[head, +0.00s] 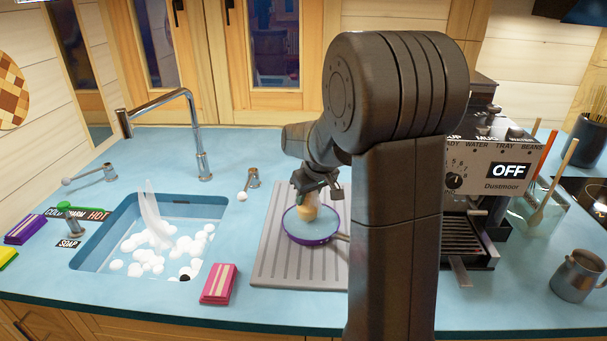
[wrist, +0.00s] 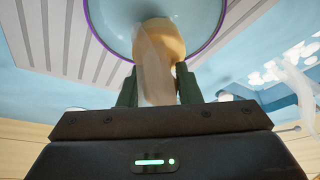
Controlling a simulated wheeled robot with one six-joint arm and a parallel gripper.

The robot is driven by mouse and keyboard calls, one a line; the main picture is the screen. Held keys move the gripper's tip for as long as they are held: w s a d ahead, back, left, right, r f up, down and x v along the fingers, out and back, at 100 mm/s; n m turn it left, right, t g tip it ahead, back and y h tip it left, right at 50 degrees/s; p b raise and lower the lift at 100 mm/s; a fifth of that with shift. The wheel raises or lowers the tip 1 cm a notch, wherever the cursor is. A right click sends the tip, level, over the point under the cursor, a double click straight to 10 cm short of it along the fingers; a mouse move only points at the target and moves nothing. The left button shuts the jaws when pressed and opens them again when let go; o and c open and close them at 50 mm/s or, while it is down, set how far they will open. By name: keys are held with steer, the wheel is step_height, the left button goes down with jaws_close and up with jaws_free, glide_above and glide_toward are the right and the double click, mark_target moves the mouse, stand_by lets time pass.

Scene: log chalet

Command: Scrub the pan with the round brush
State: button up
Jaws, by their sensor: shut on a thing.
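A shallow round pan (head: 301,235) with a purple rim and pale blue inside lies on the grey ribbed drainboard. Its handle shows at the right, partly behind my arm. The round brush (head: 309,207) has a tan body and is upright in my gripper (head: 318,182), over the pan. In the wrist view my gripper (wrist: 160,88) is shut on the brush (wrist: 160,45), with a dark green finger on each side. The brush's lower end is at the pan (wrist: 105,25); I cannot tell if it touches the surface.
The sink (head: 110,258) with white suds and a tall tap (head: 200,160) is to the left. A pink sponge (head: 219,284) lies between sink and drainboard (head: 275,265). A coffee machine (head: 480,185) and a metal jug (head: 578,276) stand to the right.

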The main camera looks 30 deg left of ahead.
steer(key=shift+w+a+r+p, duration=0.15)
steer(key=shift+r+p, duration=0.3)
steer(key=shift+r, duration=0.45)
steer(key=shift+r+p, duration=1.05)
steer(key=shift+r, duration=0.65)
steer(key=shift+f, duration=0.1)
